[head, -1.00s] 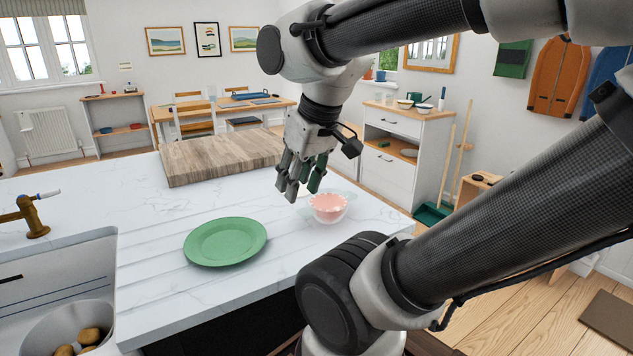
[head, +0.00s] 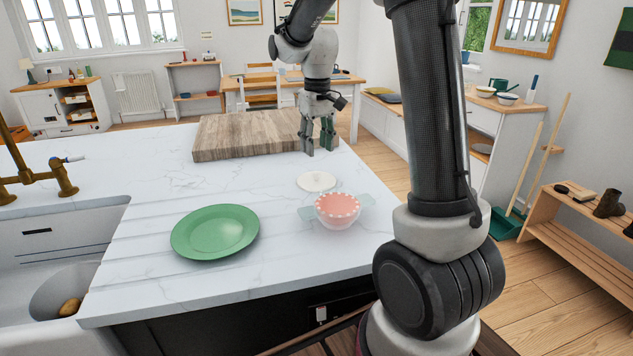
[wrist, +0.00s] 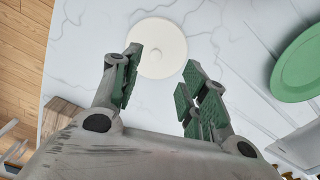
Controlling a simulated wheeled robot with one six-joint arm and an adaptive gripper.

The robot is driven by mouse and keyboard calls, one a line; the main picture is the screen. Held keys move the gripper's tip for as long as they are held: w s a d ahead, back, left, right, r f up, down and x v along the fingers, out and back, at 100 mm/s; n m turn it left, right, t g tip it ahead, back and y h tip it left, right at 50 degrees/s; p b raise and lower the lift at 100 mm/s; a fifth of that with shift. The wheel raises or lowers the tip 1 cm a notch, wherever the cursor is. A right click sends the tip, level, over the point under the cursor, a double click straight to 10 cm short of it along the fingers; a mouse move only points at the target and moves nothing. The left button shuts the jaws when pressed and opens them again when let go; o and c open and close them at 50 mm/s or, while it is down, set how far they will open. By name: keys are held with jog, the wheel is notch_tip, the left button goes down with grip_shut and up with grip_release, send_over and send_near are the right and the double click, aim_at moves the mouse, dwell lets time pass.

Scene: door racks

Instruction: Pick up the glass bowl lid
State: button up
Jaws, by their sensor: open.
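A round, flat, off-white lid with a small central knob (head: 317,181) lies on the white counter. It also shows in the wrist view (wrist: 157,47), just beyond my fingertips. A clear glass bowl with a pink scalloped top (head: 337,211) stands just in front of the lid, with pale green translucent flat pieces at its sides. My gripper (head: 320,150) is open and empty, behind the lid and beside the wooden board. In the wrist view, its green-padded fingers (wrist: 158,82) are spread apart, with the lid ahead of the gap and not between them.
A green plate (head: 215,232) lies left of the bowl. A thick wooden board (head: 245,137) lies at the back of the counter. The sink (head: 75,235) is at the left. The counter's right edge is close to the bowl and lid.

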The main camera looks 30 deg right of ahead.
aim_at(316, 173)
jog(key=f, duration=0.6)
jog(key=w+f, duration=0.1)
jog(key=f, duration=0.2)
jog(key=shift+d, duration=0.2)
jog(key=c, duration=0.9)
